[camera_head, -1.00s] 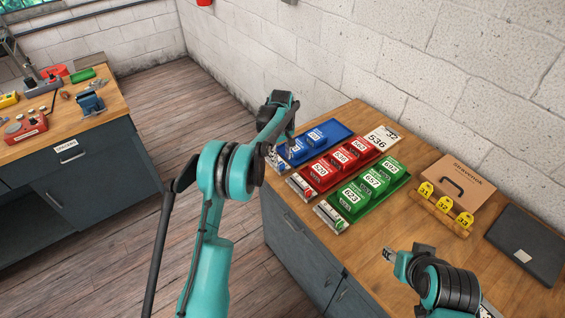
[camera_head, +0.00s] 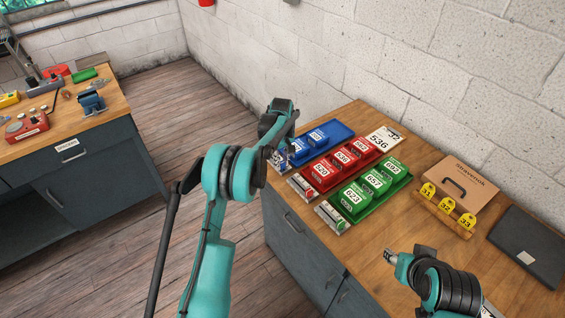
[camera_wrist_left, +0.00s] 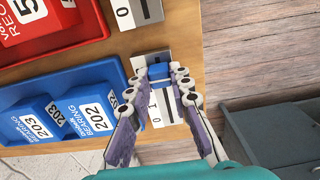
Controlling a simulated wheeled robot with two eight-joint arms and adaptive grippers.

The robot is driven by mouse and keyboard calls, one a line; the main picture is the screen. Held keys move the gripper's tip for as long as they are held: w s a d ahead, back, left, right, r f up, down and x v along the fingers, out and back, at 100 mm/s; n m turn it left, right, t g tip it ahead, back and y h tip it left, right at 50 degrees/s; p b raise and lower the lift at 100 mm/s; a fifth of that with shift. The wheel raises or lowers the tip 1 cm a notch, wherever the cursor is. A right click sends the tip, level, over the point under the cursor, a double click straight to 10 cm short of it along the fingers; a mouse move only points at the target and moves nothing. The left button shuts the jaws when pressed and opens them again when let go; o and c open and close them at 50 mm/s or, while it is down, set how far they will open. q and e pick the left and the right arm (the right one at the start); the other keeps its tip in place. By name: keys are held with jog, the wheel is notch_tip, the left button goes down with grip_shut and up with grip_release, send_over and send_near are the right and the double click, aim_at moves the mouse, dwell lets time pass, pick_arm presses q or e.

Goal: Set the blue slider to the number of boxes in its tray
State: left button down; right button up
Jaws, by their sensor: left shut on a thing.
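The blue tray (camera_head: 340,127) stands at the left end of the row of trays. Two blue boxes show in it in the head view, one (camera_head: 317,137) behind the other. The left wrist view shows them labelled 202 (camera_wrist_left: 88,112) and 203 (camera_wrist_left: 35,121). The blue slider knob (camera_wrist_left: 158,72) sits on a light scale plate (camera_wrist_left: 165,107) beside the tray, with a 0 at its lower end. My left gripper (camera_wrist_left: 163,85) is shut on the knob, which hides part of the scale. My right gripper (camera_head: 389,256) hangs over the table; its opening is unclear.
The red tray (camera_head: 372,153) and green tray (camera_head: 392,187), with boxes and sliders, stand next to the blue one.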

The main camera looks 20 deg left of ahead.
pick_arm(q)
jog(key=shift+w+a, duration=0.85)
jog(key=shift+a, duration=0.15)
jog(key=c, duration=1.4)
grip_release()
jog(key=shift+o, duration=0.2)
jog(key=shift+r, duration=0.1)
notch_tip(320, 180, up, 12)
